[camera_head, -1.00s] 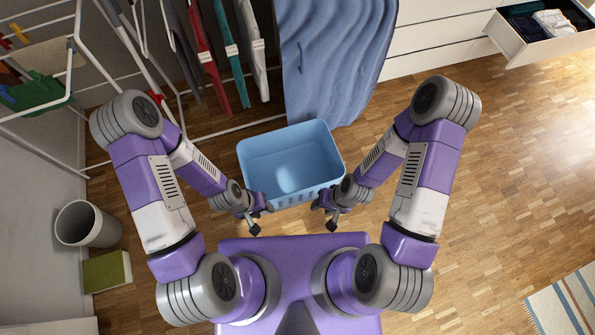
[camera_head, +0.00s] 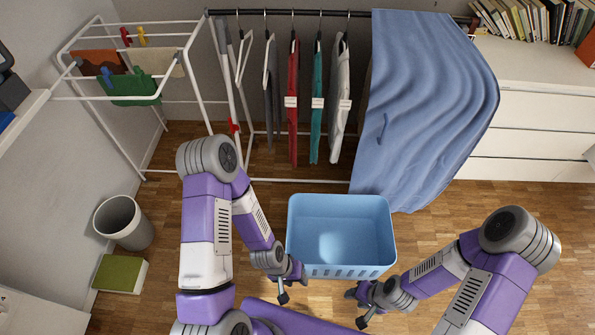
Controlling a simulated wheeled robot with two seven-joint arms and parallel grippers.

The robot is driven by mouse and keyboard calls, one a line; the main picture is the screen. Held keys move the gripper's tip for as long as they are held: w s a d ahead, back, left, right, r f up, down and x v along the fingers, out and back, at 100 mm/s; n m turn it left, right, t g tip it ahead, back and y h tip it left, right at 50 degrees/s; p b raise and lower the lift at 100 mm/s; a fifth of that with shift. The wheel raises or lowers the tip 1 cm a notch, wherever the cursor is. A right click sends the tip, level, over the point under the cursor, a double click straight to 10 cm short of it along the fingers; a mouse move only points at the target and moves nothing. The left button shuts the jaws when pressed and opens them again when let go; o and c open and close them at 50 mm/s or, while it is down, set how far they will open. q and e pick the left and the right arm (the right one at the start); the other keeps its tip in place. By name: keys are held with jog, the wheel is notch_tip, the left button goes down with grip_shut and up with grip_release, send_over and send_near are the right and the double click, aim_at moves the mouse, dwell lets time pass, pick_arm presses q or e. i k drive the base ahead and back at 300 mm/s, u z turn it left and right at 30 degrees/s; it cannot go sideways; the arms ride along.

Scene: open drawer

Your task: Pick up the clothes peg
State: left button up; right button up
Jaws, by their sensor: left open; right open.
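Several small pegs sit on the white drying rack (camera_head: 180,75) at the upper left: a red peg (camera_head: 126,36), a yellow peg (camera_head: 141,36) and a blue peg (camera_head: 106,73) by the hung cloths. Another small red piece, perhaps a peg, (camera_head: 233,126) is on the rack's right-hand leg. My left gripper (camera_head: 292,287) is open and empty at the near left corner of the blue basket. My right gripper (camera_head: 357,307) is open and empty near the basket's near right corner. Both are well away from the pegs.
The blue basket (camera_head: 340,271) stands empty on the wooden floor. Clothes hang on a rail behind it, with a blue sheet (camera_head: 425,100) at its right end. A grey bin (camera_head: 122,222) and green box (camera_head: 120,274) stand left. White drawers (camera_head: 535,130) are at right.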

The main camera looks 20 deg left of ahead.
aim_at(104, 69)
jog(key=u, duration=2.5)
jog(key=i, duration=1.15)
jog(key=u, duration=0.2)
